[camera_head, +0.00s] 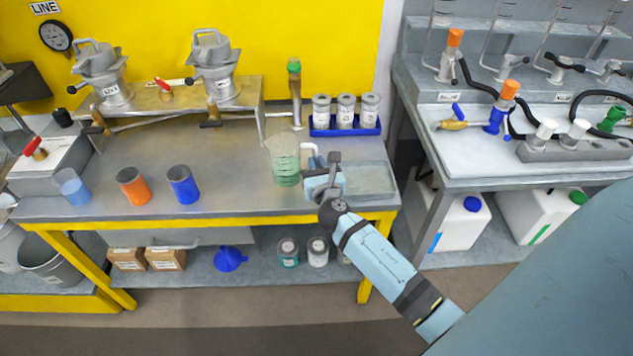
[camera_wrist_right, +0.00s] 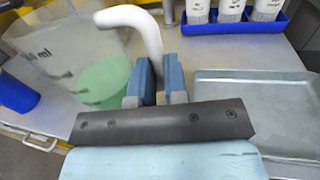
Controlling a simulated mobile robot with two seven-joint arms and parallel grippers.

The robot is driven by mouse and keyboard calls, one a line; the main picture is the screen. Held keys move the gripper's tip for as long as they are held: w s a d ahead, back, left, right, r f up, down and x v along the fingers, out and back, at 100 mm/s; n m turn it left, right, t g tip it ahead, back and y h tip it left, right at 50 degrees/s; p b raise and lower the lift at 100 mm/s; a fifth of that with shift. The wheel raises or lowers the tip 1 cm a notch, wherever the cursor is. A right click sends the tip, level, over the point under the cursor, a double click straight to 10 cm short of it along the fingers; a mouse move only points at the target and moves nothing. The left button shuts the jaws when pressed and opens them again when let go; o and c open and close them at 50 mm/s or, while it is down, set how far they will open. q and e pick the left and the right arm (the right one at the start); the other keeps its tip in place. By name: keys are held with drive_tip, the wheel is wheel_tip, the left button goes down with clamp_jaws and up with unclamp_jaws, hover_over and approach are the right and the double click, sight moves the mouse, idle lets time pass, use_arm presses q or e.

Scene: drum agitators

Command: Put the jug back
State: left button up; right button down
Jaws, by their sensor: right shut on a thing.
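The jug (camera_head: 286,168) is clear with green liquid low inside. It is upright at the bench's front, left of a shallow metal tray (camera_head: 370,181); I cannot tell whether its base touches the bench. Its white handle (camera_wrist_right: 135,22) points right. My right gripper (camera_head: 322,177) is shut on the handle, and the fingers (camera_wrist_right: 160,80) close around its lower part in the wrist view. The jug body (camera_wrist_right: 85,70) is left of the fingers there. My left gripper is not in view.
A blue rack (camera_head: 345,131) with several white-labelled bottles stands behind the tray. Blue (camera_head: 183,186), orange (camera_head: 133,187) and pale blue (camera_head: 71,187) cups stand to the left. A pipe with a green-topped tap (camera_head: 295,90) rises behind the jug. Bench between the blue cup and jug is clear.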

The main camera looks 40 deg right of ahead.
wheel_tip(320, 180, down, 4)
drive_tip(key=shift+f+b, duration=0.1)
drive_tip(key=shift+b, duration=0.95)
drive_tip(key=shift+f, duration=0.2)
drive_tip(key=c, duration=1.1)
unclamp_jaws()
drive_tip(key=shift+c, duration=0.2)
